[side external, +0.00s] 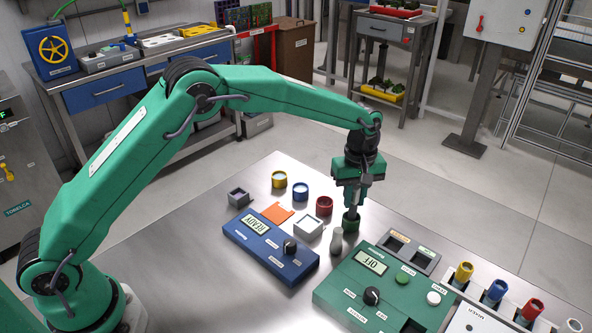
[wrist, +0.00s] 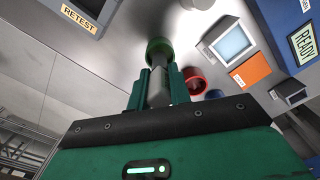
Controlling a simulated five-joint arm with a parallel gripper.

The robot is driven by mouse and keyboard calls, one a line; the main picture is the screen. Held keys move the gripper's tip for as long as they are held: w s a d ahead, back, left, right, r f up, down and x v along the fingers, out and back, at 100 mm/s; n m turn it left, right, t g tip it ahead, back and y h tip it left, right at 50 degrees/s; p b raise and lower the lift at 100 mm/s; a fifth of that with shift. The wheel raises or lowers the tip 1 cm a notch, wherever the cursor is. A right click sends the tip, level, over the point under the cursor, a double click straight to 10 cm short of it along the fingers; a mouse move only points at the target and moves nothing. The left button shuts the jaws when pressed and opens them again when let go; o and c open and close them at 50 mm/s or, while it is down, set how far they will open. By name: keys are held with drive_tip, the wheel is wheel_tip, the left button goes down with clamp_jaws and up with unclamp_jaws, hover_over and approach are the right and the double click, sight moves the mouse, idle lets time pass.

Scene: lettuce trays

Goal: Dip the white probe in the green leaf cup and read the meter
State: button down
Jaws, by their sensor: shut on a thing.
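My gripper (side external: 352,205) is shut on a slim pale-grey probe (wrist: 157,92) and holds it upright. Its lower end goes down into the dark green cup (side external: 351,223), seen as a green ring (wrist: 159,46) in the wrist view. The tip is hidden, so its depth cannot be told. The cup stands on the table at the end of a row of cups. A blue device (side external: 270,244) has a display (side external: 257,223) reading READY. A green device (side external: 385,285) has a display (side external: 371,262) reading OFF. Which is the meter is not clear.
Red (side external: 324,206), blue (side external: 301,191) and yellow (side external: 279,179) cups continue the row. A rack with coloured tubes (side external: 496,291) is at the right.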

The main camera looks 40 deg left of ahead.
sight(356, 186)
drive_tip(key=shift+f, duration=0.9)
drive_tip(key=shift+r, duration=0.1)
idle(2.9)
drive_tip(key=shift+r, duration=3.1)
